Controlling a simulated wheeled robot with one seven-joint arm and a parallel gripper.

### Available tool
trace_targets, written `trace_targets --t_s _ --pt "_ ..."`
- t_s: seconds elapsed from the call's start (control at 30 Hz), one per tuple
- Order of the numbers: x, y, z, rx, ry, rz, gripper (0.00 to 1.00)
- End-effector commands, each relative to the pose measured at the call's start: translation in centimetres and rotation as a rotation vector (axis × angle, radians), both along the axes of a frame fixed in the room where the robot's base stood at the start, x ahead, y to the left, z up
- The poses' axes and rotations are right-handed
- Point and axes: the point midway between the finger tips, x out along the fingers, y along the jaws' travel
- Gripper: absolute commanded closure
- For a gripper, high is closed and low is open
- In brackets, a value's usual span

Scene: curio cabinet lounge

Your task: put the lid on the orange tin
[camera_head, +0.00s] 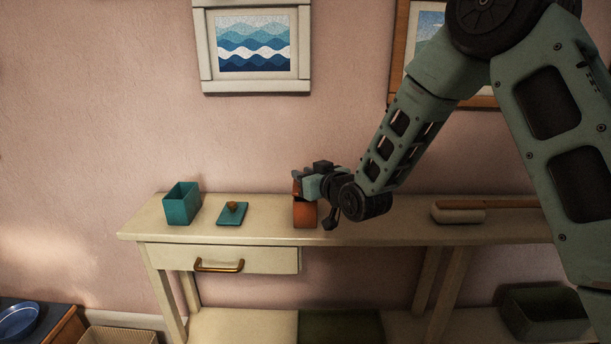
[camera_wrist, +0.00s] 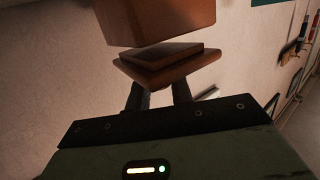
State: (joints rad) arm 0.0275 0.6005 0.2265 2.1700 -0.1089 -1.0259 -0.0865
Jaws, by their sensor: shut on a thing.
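The orange tin (camera_head: 305,215) stands on the cream console table (camera_head: 380,233), right of the teal things. My gripper (camera_head: 304,182) is just above it and hides its top in the head view. In the wrist view the tin (camera_wrist: 160,18) shows at the top edge, and an orange-brown lid (camera_wrist: 168,68) lies between it and my fingers (camera_wrist: 160,97). My gripper is shut on the lid, whose stepped inner side faces the tin. Only a narrow gap, if any, shows between them; I cannot tell whether they touch. The lid's grasped part is hidden.
An open teal tin (camera_head: 181,205) and a teal lid with a brown knob (camera_head: 232,214) stand on the table's left part. A cream object (camera_head: 459,213) lies at the right. The table's drawer (camera_head: 270,260) is closed. Framed pictures hang on the wall behind.

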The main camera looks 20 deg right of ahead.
Motion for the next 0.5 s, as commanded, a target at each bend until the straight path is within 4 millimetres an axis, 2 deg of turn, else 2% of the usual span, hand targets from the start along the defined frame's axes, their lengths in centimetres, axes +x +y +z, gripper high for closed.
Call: trace_targets --t_s 0.5 --pt "0.0 0.0 -1.3 0.0 -0.001 0.0 1.0"
